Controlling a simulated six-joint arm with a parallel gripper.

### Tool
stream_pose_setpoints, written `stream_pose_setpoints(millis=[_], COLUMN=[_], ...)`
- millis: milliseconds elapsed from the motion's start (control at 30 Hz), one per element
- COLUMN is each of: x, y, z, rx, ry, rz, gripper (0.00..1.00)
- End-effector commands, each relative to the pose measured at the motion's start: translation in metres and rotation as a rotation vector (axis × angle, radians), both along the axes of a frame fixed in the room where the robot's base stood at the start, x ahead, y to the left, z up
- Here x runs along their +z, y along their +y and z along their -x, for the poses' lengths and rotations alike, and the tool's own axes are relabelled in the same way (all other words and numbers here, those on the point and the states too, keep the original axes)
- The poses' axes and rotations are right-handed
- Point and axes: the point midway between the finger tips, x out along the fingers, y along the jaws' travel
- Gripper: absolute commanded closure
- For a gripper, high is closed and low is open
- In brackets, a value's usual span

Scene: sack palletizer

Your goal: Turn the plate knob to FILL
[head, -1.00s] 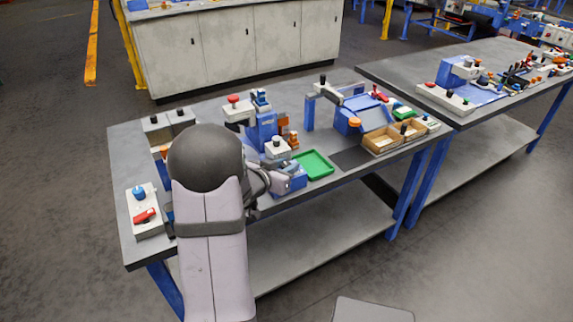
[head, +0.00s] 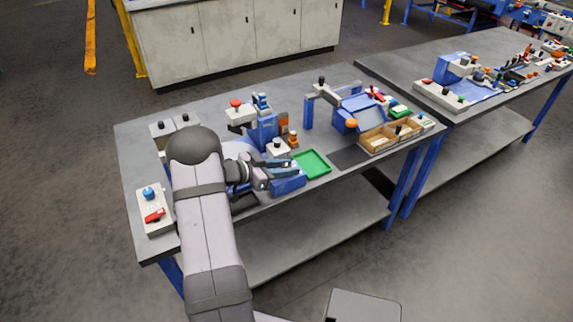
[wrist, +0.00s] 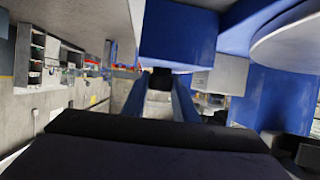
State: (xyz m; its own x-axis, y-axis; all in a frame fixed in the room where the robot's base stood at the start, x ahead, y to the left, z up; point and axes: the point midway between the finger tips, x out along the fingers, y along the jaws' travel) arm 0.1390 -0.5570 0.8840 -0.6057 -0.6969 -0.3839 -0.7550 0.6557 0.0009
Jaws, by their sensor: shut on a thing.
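My gripper (head: 296,167) is at the front of the near bench, with its blue fingers pointing right, just above a blue box (head: 290,184). In the wrist view the two fingers of my gripper (wrist: 160,86) are shut on a small black part (wrist: 161,78), which I take to be the plate knob. In the head view the knob is hidden by my gripper.
A green tray (head: 313,164) lies just right of my gripper. Behind stand a white block with a black knob (head: 278,148) and a blue stand (head: 263,131). A control box (head: 155,222) with a blue knob and red switch is at the left. A wooden tray (head: 378,146) is farther right.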

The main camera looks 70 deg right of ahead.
Motion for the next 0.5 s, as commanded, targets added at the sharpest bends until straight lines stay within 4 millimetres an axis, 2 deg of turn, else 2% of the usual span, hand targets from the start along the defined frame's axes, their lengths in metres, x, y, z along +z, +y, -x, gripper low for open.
stream_pose_setpoints(millis=[367, 400, 433, 500], x=[0.0012, 0.0011, 0.0011, 0.0009], y=[-0.0007, -0.0007, -0.0007, -0.0006], z=[0.0001, 0.0001, 0.0001, 0.0001], rx=[-0.005, -0.004, -0.004, -0.004], ry=[0.001, 0.001, 0.001, 0.001], rz=[0.003, 0.003, 0.003, 0.003], gripper=[0.96, 0.64, 0.57, 0.55])
